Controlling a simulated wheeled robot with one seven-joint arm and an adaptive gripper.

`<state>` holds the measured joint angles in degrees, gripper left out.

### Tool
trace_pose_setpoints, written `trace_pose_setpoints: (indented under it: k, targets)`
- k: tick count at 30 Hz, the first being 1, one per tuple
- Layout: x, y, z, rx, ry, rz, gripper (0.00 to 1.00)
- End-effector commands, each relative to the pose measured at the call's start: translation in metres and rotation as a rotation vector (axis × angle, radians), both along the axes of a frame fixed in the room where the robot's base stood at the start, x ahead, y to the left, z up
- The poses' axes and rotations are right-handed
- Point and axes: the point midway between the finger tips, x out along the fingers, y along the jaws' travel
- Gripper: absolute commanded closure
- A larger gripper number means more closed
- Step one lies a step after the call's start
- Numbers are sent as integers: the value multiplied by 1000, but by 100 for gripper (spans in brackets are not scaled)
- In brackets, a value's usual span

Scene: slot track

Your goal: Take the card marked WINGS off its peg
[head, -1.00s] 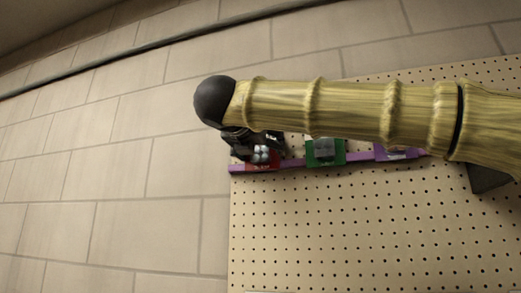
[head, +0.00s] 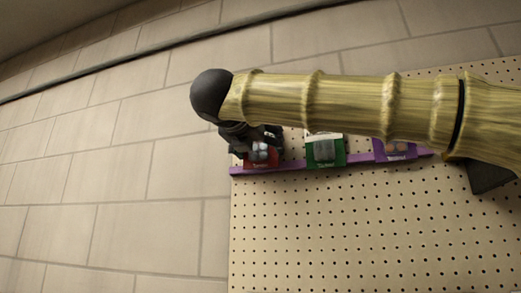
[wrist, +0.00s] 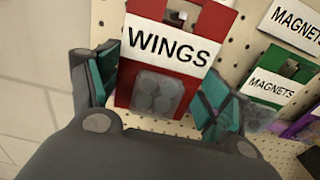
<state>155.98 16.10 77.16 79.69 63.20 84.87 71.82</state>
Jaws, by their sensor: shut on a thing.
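The red card marked WINGS (wrist: 153,92) carries a white label and a clear pouch of round grey pieces. It also shows in the head view (head: 262,153), at the left end of the purple strip. My gripper (wrist: 160,74) has one teal-lined finger at each side edge of the card and is shut on it. In the head view my gripper (head: 256,136) is partly hidden under my arm. A small pale peg end (wrist: 182,15) shows in the slot at the card's top. I cannot tell how far the card sits along the peg.
A green MAGNETS card (wrist: 272,84) hangs close to the right, with another MAGNETS label (wrist: 296,22) above it. A purple card (head: 395,149) hangs farther right. The perforated board (head: 350,225) is bare below the purple strip (head: 290,163). Left of the board is plain wall.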

Motion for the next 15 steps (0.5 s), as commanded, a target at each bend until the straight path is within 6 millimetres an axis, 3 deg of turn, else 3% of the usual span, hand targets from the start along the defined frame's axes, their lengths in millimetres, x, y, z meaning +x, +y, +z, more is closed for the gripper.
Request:
trace_pose_setpoints:
  k: [15]
  targets:
    - [-19,7,0,0,-1,1,41]
